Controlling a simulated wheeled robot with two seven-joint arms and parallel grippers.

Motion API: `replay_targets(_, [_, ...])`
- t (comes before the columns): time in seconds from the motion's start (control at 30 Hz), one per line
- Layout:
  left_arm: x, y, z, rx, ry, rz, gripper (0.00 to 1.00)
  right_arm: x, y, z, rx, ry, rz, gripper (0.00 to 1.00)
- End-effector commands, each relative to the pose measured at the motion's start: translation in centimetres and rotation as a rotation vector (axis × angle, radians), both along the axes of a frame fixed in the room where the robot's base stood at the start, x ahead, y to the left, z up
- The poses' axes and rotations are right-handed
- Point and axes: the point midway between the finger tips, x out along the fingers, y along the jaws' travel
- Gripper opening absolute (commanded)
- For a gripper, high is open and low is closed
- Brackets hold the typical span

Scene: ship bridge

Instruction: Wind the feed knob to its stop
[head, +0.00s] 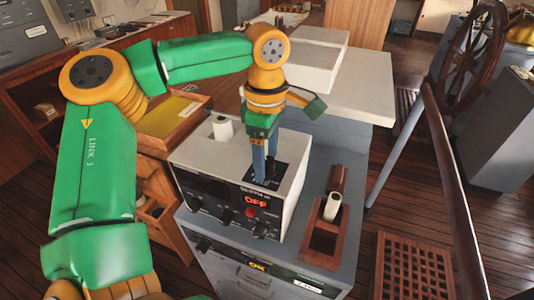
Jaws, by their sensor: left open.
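A white instrument box (222,166) stands on a grey cabinet in the head view. Its dark front panel carries several small black knobs (228,215), a red "OFF" display (256,201) and a red button. I cannot tell which knob is the feed knob. My left gripper (266,178) points down over a black plate (285,173) on top of the box. Its blue fingers are open, with a narrow gap, around or just above something on the plate. The fingers hide whatever is between them, and I cannot tell whether they touch it. My right gripper is out of view.
A white roll (222,129) stands on the box top. Another white roll (332,207) sits in a wooden holder right of the box. An "OK" display (257,267) is below. A white counter (350,100) lies behind; a brown rail (455,185) and ship's wheel (470,60) are right.

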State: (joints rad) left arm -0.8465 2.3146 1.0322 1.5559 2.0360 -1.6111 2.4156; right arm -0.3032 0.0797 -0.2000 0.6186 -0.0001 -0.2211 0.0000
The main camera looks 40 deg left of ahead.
Motion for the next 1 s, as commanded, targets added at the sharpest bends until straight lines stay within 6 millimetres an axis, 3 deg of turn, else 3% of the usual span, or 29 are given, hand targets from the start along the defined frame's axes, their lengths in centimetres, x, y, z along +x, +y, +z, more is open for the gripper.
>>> replay_targets(0.1, [0.01,0.0,0.0,0.0,0.0,0.0,0.69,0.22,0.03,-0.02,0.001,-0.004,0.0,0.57])
replay_targets(0.37, [0.02,0.01,0.05,0.0,-0.001,0.0,0.0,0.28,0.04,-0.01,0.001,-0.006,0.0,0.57])
replay_targets(0.77, [0.02,0.04,0.06,0.003,0.0,-0.045,0.0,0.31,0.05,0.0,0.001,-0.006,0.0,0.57])
replay_targets(1.0, [0.02,0.04,0.08,0.002,-0.001,-0.203,0.0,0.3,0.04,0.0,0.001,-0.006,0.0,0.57])
